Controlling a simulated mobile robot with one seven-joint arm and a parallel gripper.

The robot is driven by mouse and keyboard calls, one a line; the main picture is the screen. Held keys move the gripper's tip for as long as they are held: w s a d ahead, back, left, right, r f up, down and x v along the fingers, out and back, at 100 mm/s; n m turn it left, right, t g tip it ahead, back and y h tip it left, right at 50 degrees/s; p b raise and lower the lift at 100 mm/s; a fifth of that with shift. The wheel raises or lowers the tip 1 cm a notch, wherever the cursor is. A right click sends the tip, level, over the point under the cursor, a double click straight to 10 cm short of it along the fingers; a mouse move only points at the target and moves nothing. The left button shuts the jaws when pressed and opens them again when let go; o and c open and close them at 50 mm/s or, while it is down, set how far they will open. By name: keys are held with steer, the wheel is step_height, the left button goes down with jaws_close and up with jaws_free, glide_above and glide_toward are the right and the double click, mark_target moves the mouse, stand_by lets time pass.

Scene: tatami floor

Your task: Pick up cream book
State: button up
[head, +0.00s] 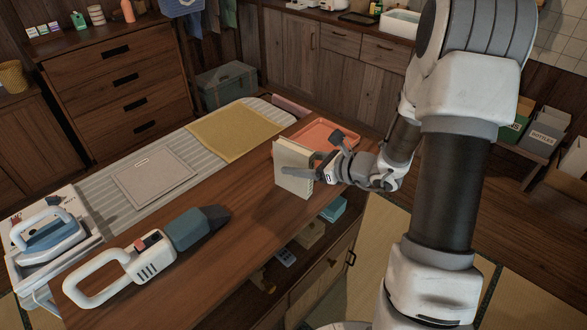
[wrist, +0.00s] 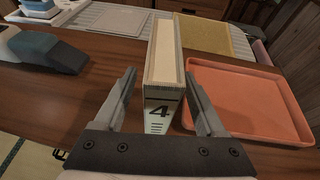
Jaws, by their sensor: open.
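The cream book (head: 293,168) stands upright on the wooden table near its front edge in the head view. In the wrist view the cream book (wrist: 162,75) shows its narrow end with a black 4 on it, pointing toward my gripper. My gripper (head: 312,172) is at the book in the head view. In the wrist view my gripper (wrist: 160,98) is open, with one finger on each side of the book's near end. A gap shows between the left finger and the book; the right finger is closer to it.
An orange tray (wrist: 250,100) lies just right of the book. A handheld vacuum (head: 150,258) and an iron (head: 47,232) lie on the left of the table (head: 235,222). A yellow cloth (head: 235,131) and a grey board (head: 152,178) lie behind. Bare wood is left of the book.

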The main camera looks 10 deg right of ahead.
steer(key=shift+x, duration=1.05)
steer(key=shift+d, duration=0.1)
jaws_close()
